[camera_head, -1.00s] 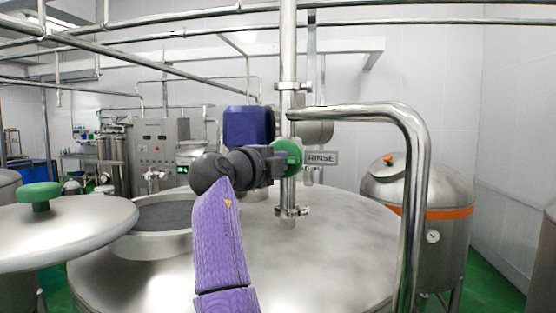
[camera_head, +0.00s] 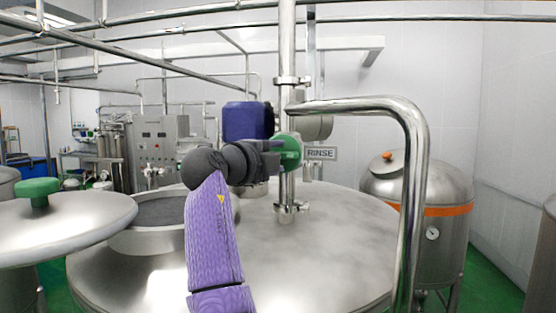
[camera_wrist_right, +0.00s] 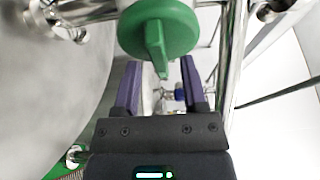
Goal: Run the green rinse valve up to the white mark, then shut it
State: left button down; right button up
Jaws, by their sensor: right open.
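The green rinse valve (camera_head: 291,151) sits on the upright steel pipe, beside a plate reading RINSE (camera_head: 321,153). In the right wrist view the valve's round green knob (camera_wrist_right: 160,27) has a raised bar handle pointing down the picture. My right gripper (camera_head: 272,153) is at the valve's left side in the head view. In the wrist view its two purple fingers (camera_wrist_right: 160,72) are apart, with the lower end of the handle between their tips and a gap on each side. I cannot make out a white mark. My left gripper is not in view.
A large steel tank (camera_head: 300,255) with a round opening lies below the pipe. A bent steel pipe (camera_head: 415,190) stands close on the right. A lid with a green knob (camera_head: 38,190) is at the left. A smaller tank with an orange band (camera_head: 447,209) stands behind.

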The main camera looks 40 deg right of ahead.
jog(key=b+v, duration=0.3)
jog(key=v, duration=0.6)
